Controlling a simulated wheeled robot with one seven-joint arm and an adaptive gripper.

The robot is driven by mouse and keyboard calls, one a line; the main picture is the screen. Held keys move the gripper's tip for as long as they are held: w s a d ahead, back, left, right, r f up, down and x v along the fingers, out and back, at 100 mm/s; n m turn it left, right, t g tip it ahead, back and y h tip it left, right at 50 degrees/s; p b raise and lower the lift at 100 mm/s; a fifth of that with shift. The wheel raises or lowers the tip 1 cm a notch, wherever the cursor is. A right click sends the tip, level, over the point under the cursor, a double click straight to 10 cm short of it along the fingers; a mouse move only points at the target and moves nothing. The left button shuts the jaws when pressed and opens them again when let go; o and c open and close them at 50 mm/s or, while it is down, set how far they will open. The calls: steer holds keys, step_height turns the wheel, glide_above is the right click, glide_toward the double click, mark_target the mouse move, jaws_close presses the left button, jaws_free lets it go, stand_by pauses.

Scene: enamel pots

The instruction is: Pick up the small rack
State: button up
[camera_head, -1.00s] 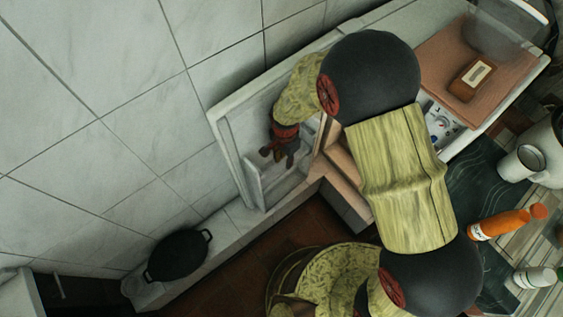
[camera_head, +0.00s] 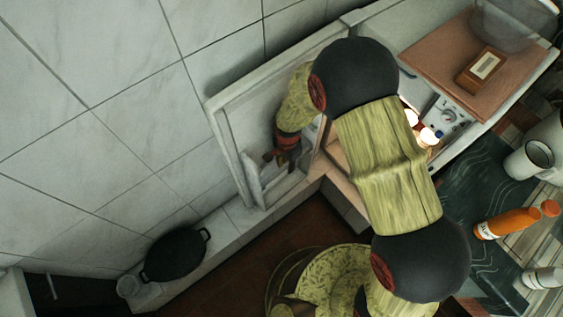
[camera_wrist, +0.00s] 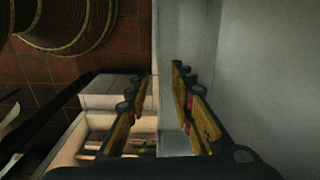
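The small rack (camera_head: 270,184) looks like a pale, shallow bin low on the inner face of an open white door (camera_head: 234,150). My gripper (camera_head: 279,160) is right at the rack in the head view, and partly hides it. In the wrist view my gripper (camera_wrist: 160,80) is open, its two yellow fingers apart. A pale upright wall (camera_wrist: 170,70) shows between them, perhaps part of the rack or door. I cannot tell whether a finger touches it.
A lit cabinet interior (camera_head: 428,134) opens behind my arm. A brown board (camera_head: 450,62) with a small box (camera_head: 481,68) lies on top. A dark pot (camera_head: 175,255) sits on the ledge at lower left.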

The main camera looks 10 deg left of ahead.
steer(key=shift+c, duration=0.9)
steer(key=c, duration=0.4)
jaws_close()
